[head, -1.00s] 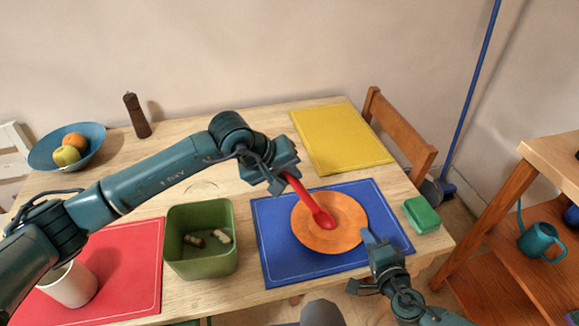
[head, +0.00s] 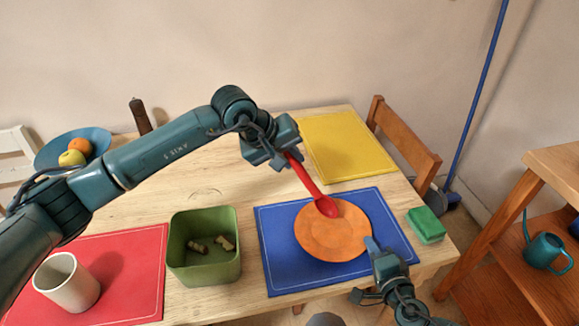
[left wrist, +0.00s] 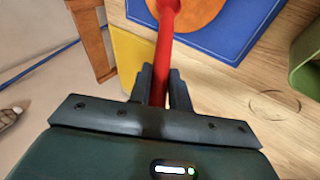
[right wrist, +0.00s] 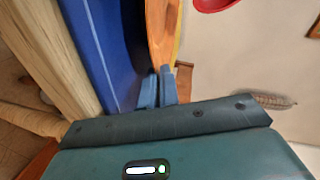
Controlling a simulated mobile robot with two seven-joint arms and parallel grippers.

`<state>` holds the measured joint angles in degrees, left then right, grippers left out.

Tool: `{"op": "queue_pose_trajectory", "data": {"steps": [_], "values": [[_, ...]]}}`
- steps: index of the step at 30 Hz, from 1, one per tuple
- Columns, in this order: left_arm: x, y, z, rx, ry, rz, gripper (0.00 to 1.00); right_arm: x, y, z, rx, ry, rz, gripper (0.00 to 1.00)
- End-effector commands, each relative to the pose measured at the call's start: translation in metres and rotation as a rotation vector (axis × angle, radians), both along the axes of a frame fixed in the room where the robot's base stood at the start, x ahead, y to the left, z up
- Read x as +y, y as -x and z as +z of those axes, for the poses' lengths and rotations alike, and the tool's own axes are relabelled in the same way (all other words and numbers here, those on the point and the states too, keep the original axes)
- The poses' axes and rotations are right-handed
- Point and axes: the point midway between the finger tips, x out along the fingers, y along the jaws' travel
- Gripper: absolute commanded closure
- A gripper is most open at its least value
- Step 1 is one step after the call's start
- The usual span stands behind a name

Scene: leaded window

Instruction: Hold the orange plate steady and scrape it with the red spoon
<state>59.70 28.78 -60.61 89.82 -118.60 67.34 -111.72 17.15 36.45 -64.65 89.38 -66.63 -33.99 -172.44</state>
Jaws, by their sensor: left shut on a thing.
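The orange plate (head: 335,238) lies on the blue mat (head: 283,270). My left gripper (head: 288,158) is shut on the handle of the red spoon (head: 310,184), which also shows between its fingers in the left wrist view (left wrist: 163,70). The spoon slants down, its bowl over the plate's far part; in the right wrist view the bowl (right wrist: 213,4) appears clear above the plate. My right gripper (head: 372,247) is at the plate's near right rim. In the right wrist view its fingers (right wrist: 158,88) are close together on the rim (right wrist: 160,32). No scraps are discernible on the plate.
A green bin (head: 205,276) with a few pale scraps stands left of the blue mat. A white cup (head: 68,284) stands on the red mat (head: 130,262). A green sponge (head: 425,226) lies at right. A yellow mat (head: 345,146) lies empty behind.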

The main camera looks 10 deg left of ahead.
Motion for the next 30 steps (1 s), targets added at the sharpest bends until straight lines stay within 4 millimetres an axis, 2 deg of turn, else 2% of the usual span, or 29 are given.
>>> {"op": "queue_pose_trajectory", "data": {"steps": [12, 30], "values": [[0.000, 0.000, 0.036, -0.002, 0.003, 0.000, 1.00, 0.000, 0.000, 0.000, 0.000, 0.000, -0.001, 1.00], [0.000, 0.000, 0.040, 0.000, 0.002, 0.000, 1.00, 0.000, 0.000, 0.000, 0.000, 0.000, -0.001, 1.00]]}}
